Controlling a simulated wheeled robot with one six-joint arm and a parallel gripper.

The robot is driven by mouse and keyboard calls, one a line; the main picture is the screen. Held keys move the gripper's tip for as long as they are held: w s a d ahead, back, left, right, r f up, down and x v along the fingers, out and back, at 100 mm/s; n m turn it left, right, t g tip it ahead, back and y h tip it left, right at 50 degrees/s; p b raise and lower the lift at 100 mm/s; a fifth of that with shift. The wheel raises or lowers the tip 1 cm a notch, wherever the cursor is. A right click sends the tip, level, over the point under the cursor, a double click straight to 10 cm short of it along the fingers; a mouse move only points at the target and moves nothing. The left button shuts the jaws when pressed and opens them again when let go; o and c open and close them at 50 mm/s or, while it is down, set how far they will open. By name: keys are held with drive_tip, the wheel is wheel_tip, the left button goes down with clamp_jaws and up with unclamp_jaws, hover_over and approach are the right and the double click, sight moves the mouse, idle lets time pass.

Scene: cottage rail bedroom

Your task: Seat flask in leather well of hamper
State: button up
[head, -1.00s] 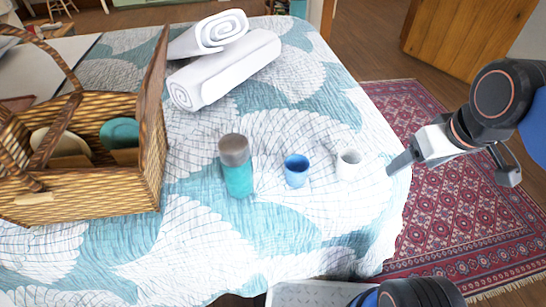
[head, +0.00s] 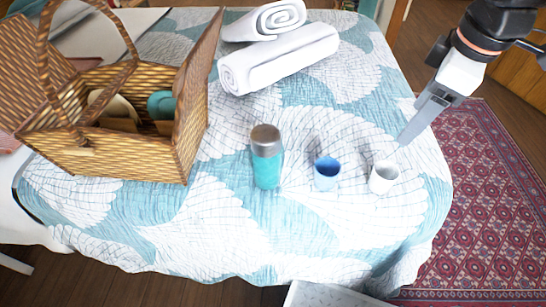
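The flask (head: 267,168), teal with a grey-brown cap, stands upright on the quilted bed in the head view. The wicker hamper (head: 120,155) stands to its left with its lid flaps raised. Inside the hamper are a cream item (head: 113,106) and a teal item (head: 162,104). The leather well cannot be made out for certain from here. My gripper (head: 408,138) is at the right, above the bed's right side, pointing down and left. It is apart from the flask and holds nothing visible. I see it nearly side-on, so its finger gap is unclear.
A blue cup (head: 327,173) and a white cup (head: 383,177) stand right of the flask, between it and my gripper's side. Rolled white towels (head: 280,62) lie behind. The quilt (head: 215,235) in front is clear. A red patterned rug (head: 480,200) covers the floor at right.

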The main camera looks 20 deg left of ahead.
drive_tip(key=s+a+r+n+g, duration=0.1)
drive_tip(key=a+r+n, duration=0.1)
drive_tip(key=a+n, duration=0.35)
drive_tip(key=s+a+r+n, duration=0.2)
drive_tip(key=a, duration=0.7)
drive_tip(key=n+g+h, duration=0.1)
drive_tip(key=n, duration=0.6)
approach(263, 133)
wheel_tip(263, 133, down, 9)
drive_tip(key=shift+a+f, duration=0.15)
drive_tip(key=shift+f, duration=0.1)
drive_tip(key=shift+w+f, duration=0.15)
drive_tip(key=shift+f, duration=2.55)
drive_tip(key=c, duration=1.5)
drive_tip(key=shift+r, duration=5.05)
